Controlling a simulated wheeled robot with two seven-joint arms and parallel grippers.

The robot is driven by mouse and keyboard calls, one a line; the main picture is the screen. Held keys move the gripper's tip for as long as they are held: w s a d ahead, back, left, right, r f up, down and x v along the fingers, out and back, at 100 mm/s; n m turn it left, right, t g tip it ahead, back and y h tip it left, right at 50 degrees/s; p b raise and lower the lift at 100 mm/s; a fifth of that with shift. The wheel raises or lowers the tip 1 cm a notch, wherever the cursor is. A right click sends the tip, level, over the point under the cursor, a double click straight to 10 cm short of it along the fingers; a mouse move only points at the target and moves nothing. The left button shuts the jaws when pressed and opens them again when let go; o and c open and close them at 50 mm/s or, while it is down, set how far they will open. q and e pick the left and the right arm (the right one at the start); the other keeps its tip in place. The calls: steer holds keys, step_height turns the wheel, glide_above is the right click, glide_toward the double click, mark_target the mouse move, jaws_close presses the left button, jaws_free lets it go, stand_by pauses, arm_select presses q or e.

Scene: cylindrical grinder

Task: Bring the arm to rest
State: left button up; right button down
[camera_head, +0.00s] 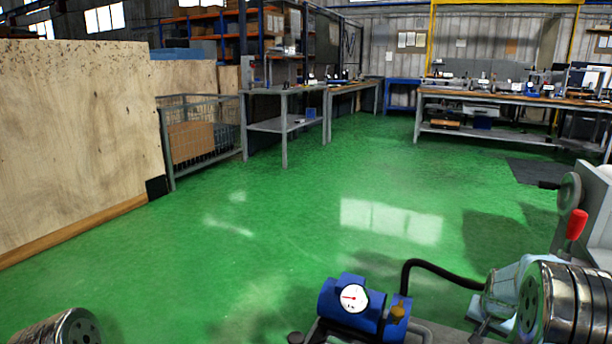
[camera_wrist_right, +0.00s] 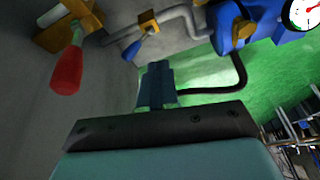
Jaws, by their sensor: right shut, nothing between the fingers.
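My right gripper (camera_wrist_right: 157,70) shows in the right wrist view as two dark blue-grey fingers close together beyond a dark plate. It is shut and holds nothing. It points past a grey machine surface toward the green floor. Only a silver link of my left arm shows at the lower left corner; my left gripper is outside the picture.
The grey grinder (camera_head: 603,215) with a red handle (camera_head: 577,224) stands at the right. A blue unit with a gauge (camera_head: 352,298) and a black hose (camera_head: 440,268) is at bottom centre. Benches (camera_head: 510,98) and a plywood wall (camera_head: 75,130) are farther off. The green floor (camera_head: 290,215) is clear.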

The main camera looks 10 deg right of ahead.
steer(key=s+a+f+n+g+y, duration=0.15)
steer(key=s+a+f, duration=0.25)
steer(key=a+f, duration=0.55)
steer(key=s+a+f+n+y, duration=0.1)
steer(key=s+a+f+n, duration=0.2)
steer(key=a+f, duration=0.7)
steer(key=s+a+f+n+y, duration=0.1)
steer(key=s+a+f+y, duration=0.1)
steer(key=s+a, duration=0.5)
steer(key=s+a+f+n+g+y, duration=0.1)
steer(key=s+a+f+y, duration=0.1)
steer(key=s+a, duration=0.5)
steer(key=a+f, duration=0.1)
steer(key=a, duration=0.1)
steer(key=shift+s+a+f, duration=0.25)
steer(key=shift+a+f, duration=0.05)
steer(key=shift+a, duration=0.1)
steer(key=shift+d+g, duration=0.15)
steer(key=shift+g, duration=0.1)
